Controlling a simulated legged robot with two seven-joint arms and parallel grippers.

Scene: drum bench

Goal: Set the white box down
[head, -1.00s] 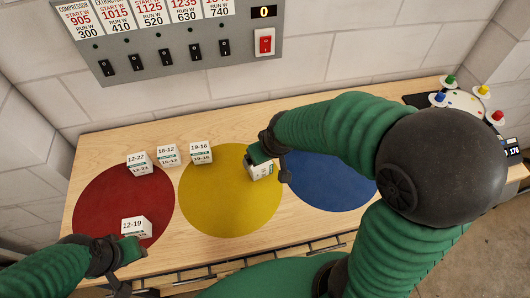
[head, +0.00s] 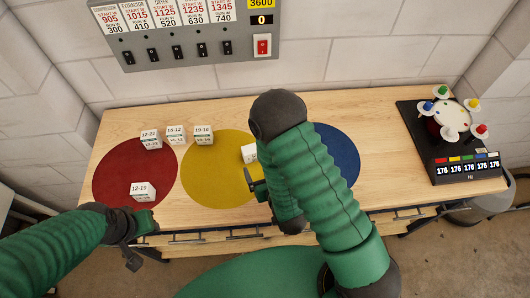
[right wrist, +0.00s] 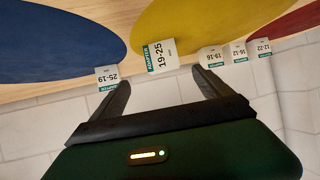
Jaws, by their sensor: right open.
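A white box labelled 19-25 (right wrist: 160,55) sits on the yellow disc (right wrist: 200,20) in the right wrist view. In the head view a white box (head: 249,152) shows at the yellow disc's right edge, partly hidden by my right arm. My right gripper (right wrist: 162,82) is open and empty, its fingers apart and the 19-25 box beyond them. In the head view my right gripper (head: 256,186) is just on the near side of that box. A white box labelled 25-19 (right wrist: 106,76) stands by the left finger. My left gripper (head: 146,222) is near the bench's front edge; its jaws are unclear.
White boxes 12-22 (head: 151,139), 16-12 (head: 176,135) and 19-16 (head: 203,135) stand along the back. Box 12-19 (head: 142,191) is on the red disc (head: 115,170). The blue disc (head: 340,155) is partly behind my arm. A colour-lamp stand (head: 450,140) is at right.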

